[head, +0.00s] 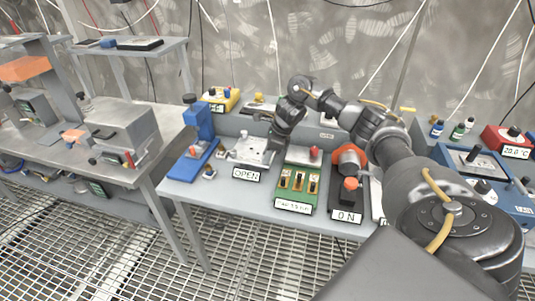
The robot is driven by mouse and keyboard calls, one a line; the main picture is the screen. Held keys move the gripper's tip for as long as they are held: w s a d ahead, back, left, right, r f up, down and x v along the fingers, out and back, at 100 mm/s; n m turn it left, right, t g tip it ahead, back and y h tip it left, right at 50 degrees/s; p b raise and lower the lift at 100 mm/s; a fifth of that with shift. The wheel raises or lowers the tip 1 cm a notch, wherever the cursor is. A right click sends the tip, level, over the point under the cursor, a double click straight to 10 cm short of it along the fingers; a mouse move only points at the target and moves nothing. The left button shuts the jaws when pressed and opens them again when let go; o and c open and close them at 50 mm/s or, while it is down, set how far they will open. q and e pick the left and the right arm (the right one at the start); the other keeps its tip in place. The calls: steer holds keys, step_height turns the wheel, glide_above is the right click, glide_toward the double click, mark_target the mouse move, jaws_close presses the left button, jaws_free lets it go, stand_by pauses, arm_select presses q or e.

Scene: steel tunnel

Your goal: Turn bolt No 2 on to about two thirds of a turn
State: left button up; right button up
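No bolt can be clearly made out as No 2, and no number is readable on one. A green board (298,205) on the bench carries several small upright yellowish pieces with dark parts. The small text on its front label is too blurred to read. Left of it stands a pale metal block (247,150) with an "OPEN" label in front. My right arm reaches in from the right, and its gripper (272,147) points down at the right side of the pale block, behind and left of the green board. Its fingertips are too small to judge. My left gripper is out of view.
A blue stand (200,130) is left of the pale block. A dark unit with an orange-red part (350,184) and an "ON" label is right of the green board. A blue case (478,160) and a red box (510,140) stand further right. Another bench (120,130) is at left.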

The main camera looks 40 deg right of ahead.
steer(key=shift+c, duration=0.8)
